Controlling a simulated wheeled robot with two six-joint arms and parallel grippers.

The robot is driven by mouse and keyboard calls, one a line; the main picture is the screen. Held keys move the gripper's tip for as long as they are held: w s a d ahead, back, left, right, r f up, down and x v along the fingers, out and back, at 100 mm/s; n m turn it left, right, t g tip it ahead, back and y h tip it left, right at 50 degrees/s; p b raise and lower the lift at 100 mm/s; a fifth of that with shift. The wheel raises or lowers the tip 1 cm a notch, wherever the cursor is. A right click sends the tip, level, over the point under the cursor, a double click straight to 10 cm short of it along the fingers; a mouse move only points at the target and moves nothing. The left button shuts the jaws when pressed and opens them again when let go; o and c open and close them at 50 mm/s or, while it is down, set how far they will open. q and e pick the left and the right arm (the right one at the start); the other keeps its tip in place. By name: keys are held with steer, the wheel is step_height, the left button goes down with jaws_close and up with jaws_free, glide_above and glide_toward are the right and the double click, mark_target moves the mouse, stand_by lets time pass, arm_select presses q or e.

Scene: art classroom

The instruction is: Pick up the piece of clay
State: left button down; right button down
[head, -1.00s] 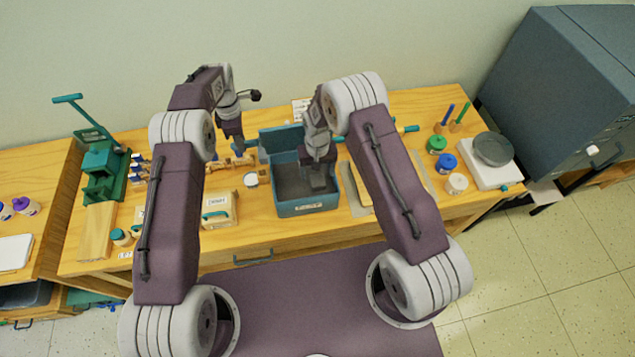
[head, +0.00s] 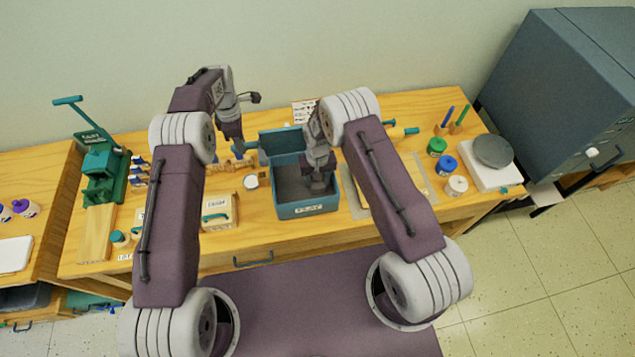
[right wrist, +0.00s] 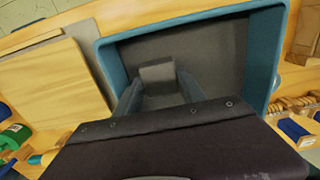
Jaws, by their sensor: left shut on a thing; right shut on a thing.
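The clay box (head: 308,208) is an open blue-grey bin with a white label on its front. Its blue lid (head: 283,141) stands raised at the back. My left gripper (head: 243,148) is at the lid's left edge, shut on it. My right gripper (head: 318,184) reaches down into the bin, and its fingers also show in the right wrist view (right wrist: 158,90). Between those fingertips is a grey block, the piece of clay (right wrist: 157,72), inside the bin. The bin (right wrist: 272,45) looks otherwise mostly bare. In the head view the gripper hides the clay.
A board (head: 357,190) lies right of the bin, with paint jars (head: 445,164) and a scale (head: 490,175) beyond. A small labelled box (head: 218,211) and a green press (head: 100,175) stand to the left. The bin walls closely surround my right gripper.

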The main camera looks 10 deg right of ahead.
mark_target(318, 185)
step_height(318, 185, up, 18)
steer(key=s+d+r, duration=0.3)
steer(key=s+d, duration=0.9)
steer(key=s, duration=0.4)
stand_by(0.4)
